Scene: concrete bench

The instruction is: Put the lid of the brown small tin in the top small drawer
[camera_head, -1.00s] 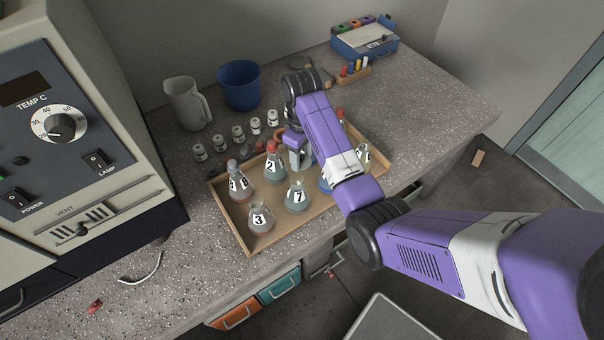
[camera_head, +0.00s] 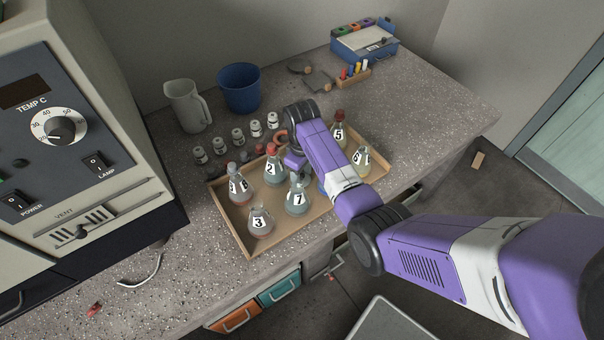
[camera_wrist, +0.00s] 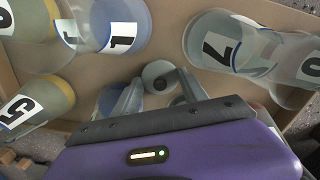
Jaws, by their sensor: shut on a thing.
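My gripper (camera_wrist: 160,88) is low over the wooden tray, among the flasks. Its grey fingers are closed on a small grey round piece (camera_wrist: 158,77); whether this is a tin lid or a stopper I cannot tell. In the head view my wrist hides the fingertips and this piece. I cannot make out a brown small tin in either view. Below the bench front are an orange drawer (camera_head: 236,317) and a teal drawer (camera_head: 279,288), both with handles. Which one is the top small drawer is unclear.
White jars (camera_head: 238,135), a jug (camera_head: 187,105) and a blue bucket (camera_head: 240,87) stand behind. A big instrument (camera_head: 75,125) fills the left.

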